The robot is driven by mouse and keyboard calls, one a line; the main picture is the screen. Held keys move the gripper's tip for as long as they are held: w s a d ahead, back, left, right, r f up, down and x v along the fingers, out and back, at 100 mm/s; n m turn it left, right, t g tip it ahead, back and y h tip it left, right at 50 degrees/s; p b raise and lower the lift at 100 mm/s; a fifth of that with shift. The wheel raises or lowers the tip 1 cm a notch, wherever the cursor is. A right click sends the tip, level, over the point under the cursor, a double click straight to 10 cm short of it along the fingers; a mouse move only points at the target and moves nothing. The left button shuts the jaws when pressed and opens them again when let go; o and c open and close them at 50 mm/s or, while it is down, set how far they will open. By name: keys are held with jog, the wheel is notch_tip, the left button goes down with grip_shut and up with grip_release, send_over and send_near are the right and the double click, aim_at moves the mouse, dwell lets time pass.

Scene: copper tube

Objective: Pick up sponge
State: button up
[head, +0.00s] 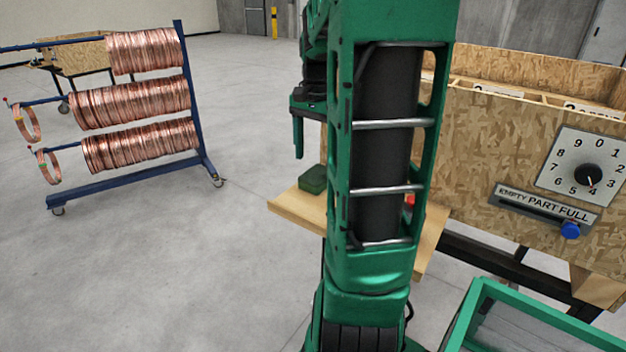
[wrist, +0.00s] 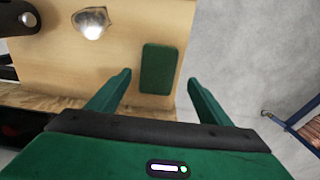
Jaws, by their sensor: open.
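The sponge is a dark green block (head: 312,179) lying on a pale wooden shelf (head: 287,204), left of my arm in the head view. In the wrist view the sponge (wrist: 159,66) lies flat on the shelf, its long side running up the picture between the lines of my two fingers. My gripper (wrist: 160,77) is open and empty, with one green finger to each side of the sponge in the picture. In the head view a finger of my gripper (head: 298,139) points down above the sponge, apart from it.
A shiny metal object (wrist: 91,24) and a dark cylindrical object (wrist: 20,17) are on the shelf. A wooden cabinet with a dial (head: 587,174) stands right. A blue rack (head: 200,150) of copper coils stands left, with clear floor between.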

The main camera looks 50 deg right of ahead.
aim_at(317, 174)
jog(key=shift+s+d+f, duration=0.1)
jog(key=shift+s+f, duration=0.05)
jog(key=shift+f, duration=2.15)
jog(key=c, duration=1.1)
